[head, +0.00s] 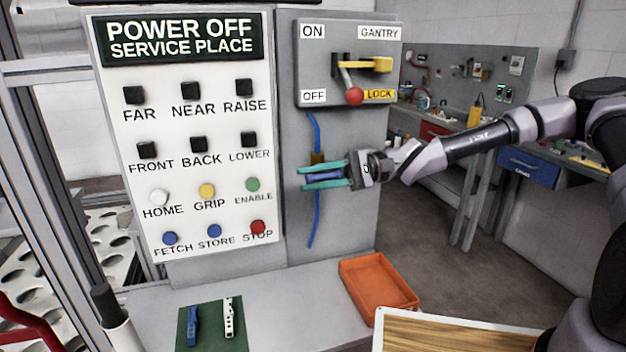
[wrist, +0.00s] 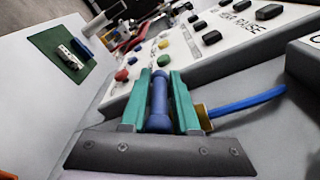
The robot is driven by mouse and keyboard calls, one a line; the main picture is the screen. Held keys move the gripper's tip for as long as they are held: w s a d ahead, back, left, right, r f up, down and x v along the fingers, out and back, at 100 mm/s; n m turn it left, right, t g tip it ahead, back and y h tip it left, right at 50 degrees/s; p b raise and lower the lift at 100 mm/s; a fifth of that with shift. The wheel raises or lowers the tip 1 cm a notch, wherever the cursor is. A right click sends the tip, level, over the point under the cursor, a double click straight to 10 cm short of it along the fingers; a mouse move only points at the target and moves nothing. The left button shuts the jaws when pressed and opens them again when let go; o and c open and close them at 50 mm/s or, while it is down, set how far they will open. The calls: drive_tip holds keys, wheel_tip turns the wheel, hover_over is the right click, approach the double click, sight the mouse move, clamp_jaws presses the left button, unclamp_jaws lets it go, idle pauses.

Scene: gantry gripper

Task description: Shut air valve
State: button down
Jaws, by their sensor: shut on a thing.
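The air valve has a brass body (head: 318,157) on a blue air line (head: 317,215) that runs down the grey panel. Its blue handle (head: 325,176) lies crosswise to the line in the head view. My gripper (head: 303,178) comes from the right, with one teal finger above the handle and one below it. In the wrist view the blue handle (wrist: 159,100) lies lengthwise between the teal fingers, which are shut on it. The brass body (wrist: 204,115) shows beside the right finger, with the blue line (wrist: 246,103) leaving it. The fingers partly hide the valve in the head view.
Above is the gantry switch box (head: 348,62) with its red-knobbed lever (head: 354,95) down. The button panel (head: 190,150) stands left. Below, a green mat (head: 210,335) holds a blue and a white item, and an orange tray (head: 373,312) sits at the bench's right end.

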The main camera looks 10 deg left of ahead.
drive_tip(key=shift+f, duration=0.1)
idle(0.3)
drive_tip(key=c, duration=0.8)
unclamp_jaws()
drive_tip(key=v, duration=1.1)
drive_tip(key=shift+s+f, duration=0.1)
